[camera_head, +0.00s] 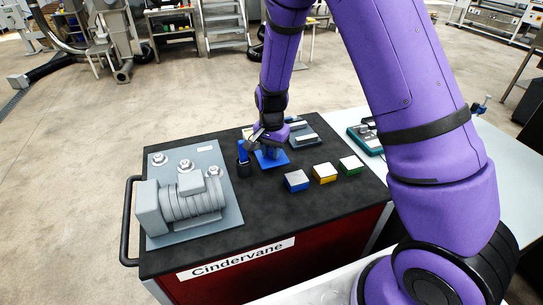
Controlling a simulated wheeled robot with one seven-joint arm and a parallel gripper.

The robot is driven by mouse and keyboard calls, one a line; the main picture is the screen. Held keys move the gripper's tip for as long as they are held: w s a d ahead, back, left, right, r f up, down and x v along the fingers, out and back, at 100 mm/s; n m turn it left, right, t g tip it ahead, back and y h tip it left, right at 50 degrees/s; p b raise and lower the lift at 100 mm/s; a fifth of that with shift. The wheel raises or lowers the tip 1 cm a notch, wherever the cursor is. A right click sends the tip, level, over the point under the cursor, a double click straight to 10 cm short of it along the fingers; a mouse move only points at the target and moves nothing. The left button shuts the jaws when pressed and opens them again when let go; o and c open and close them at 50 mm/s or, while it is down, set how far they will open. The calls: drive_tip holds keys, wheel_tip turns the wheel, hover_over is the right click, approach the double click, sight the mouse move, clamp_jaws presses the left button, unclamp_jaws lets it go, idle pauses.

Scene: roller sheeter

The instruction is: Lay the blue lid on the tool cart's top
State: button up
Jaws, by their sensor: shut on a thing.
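The blue lid (273,162) is a flat blue square near the middle of the tool cart's black top (262,207). My gripper (268,150) points down and is shut on the blue lid from above. The lid is at or very close to the cart's top; I cannot tell whether it touches. The gripper and wrist hide part of the lid.
A grey motor unit (192,205) fills the cart's left side. A black cup with a blue item (244,165) stands just left of the lid. Blue (297,181), yellow (324,173) and green (351,165) boxes sit at right. A grey device (304,136) lies behind.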

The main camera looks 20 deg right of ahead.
drive_tip(key=shift+f, duration=1.15)
drive_tip(key=shift+f, duration=0.1)
drive_tip(key=o, duration=0.9)
